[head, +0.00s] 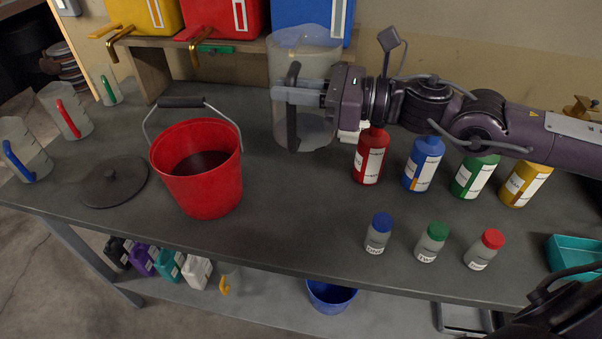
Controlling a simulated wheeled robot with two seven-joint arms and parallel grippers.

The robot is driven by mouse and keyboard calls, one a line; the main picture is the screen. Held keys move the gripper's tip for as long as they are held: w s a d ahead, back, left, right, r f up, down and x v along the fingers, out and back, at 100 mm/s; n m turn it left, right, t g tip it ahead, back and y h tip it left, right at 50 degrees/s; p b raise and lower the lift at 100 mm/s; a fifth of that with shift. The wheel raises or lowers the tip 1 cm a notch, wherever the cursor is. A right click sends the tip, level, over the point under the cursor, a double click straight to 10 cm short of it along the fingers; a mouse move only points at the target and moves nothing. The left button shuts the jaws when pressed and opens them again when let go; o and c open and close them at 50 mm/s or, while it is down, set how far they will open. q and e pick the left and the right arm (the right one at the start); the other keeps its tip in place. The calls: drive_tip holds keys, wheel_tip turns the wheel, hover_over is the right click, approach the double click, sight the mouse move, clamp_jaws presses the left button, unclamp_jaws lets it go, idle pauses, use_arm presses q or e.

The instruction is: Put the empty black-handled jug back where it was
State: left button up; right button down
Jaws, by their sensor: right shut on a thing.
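The black-handled jug (316,136) is large, clear and looks empty. It is upright at the back middle of the grey bench, in front of the blue drum. My right gripper (290,95) reaches in from the right and is shut on the jug's black handle. I cannot tell whether the jug's base touches the bench. My left gripper is not in view; a dark part of my own body shows at the bottom right.
A red bucket (205,178) with dark liquid stands left of the jug, beside a black lid (114,181). Red (370,158), blue (423,163), green and yellow bottles stand to the right. Small capped bottles (377,236) stand in front. Other jugs (66,113) are at the left.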

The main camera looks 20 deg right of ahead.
wheel_tip(320, 180, down, 19)
drive_tip(key=s+p, duration=0.1)
drive_tip(key=p, duration=0.1)
drive_tip(key=shift+a+p, duration=0.2)
drive_tip(key=shift+p, duration=0.2)
drive_tip(key=shift+s+f, duration=0.1)
drive_tip(key=shift+f+b, duration=0.25)
drive_tip(key=shift+b, duration=0.05)
drive_tip(key=c, duration=1.4)
unclamp_jaws()
drive_tip(key=shift+r, duration=0.15)
